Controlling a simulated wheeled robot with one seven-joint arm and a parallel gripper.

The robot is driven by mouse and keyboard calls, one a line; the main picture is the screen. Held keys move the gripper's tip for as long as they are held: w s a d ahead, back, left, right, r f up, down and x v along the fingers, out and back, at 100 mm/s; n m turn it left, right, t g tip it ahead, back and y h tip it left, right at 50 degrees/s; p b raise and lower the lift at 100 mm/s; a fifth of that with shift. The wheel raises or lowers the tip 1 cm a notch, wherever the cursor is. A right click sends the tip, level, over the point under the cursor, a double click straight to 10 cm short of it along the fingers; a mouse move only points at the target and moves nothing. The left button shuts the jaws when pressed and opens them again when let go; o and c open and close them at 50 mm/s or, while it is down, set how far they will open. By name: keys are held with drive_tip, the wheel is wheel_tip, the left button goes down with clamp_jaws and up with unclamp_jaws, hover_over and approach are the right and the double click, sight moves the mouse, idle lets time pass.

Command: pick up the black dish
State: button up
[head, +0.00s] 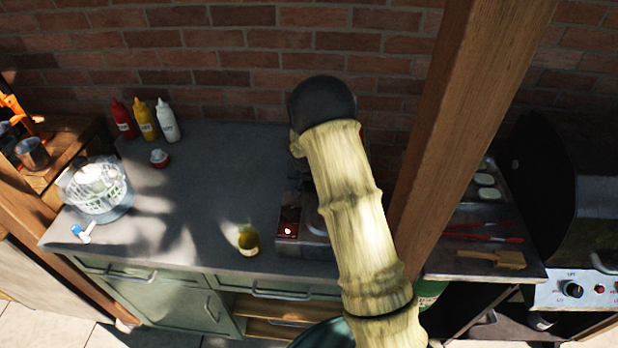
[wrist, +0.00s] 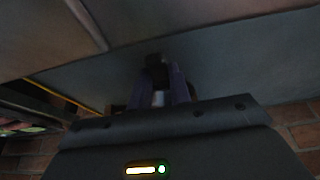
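I cannot pick out a black dish for certain in either view. In the head view a dark round shape sits at the upper end of my pale arm, against the brick wall; I cannot tell whether it is part of my arm. My arm hides part of the counter and of the cooker (head: 305,235). My gripper (wrist: 157,62) shows in the wrist view as dark, narrow fingers close together, in shadow. I cannot see a thing held in it. My gripper cannot be made out in the head view.
A wooden post (head: 465,110) and a grill (head: 580,200) stand on the right.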

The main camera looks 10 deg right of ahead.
drive_tip(key=shift+r, duration=0.1)
clamp_jaws()
drive_tip(key=shift+w+a+r+b, duration=0.15)
drive_tip(key=shift+a+r+b, duration=0.05)
drive_tip(key=shift+b, duration=0.35)
drive_tip(key=r, duration=0.2)
drive_tip(key=r+b, duration=0.1)
drive_tip(key=r, duration=0.3)
drive_tip(key=shift+a+r+b, duration=0.2)
drive_tip(key=shift+a+b, duration=0.1)
drive_tip(key=shift+b, duration=0.1)
drive_tip(key=w+a+b, duration=0.1)
drive_tip(key=w+a, duration=0.2)
drive_tip(key=a, duration=0.6)
drive_tip(key=w+a+b, duration=0.2)
drive_tip(key=w+a, duration=0.1)
drive_tip(key=a, duration=0.6)
drive_tip(key=shift+d+r, duration=0.1)
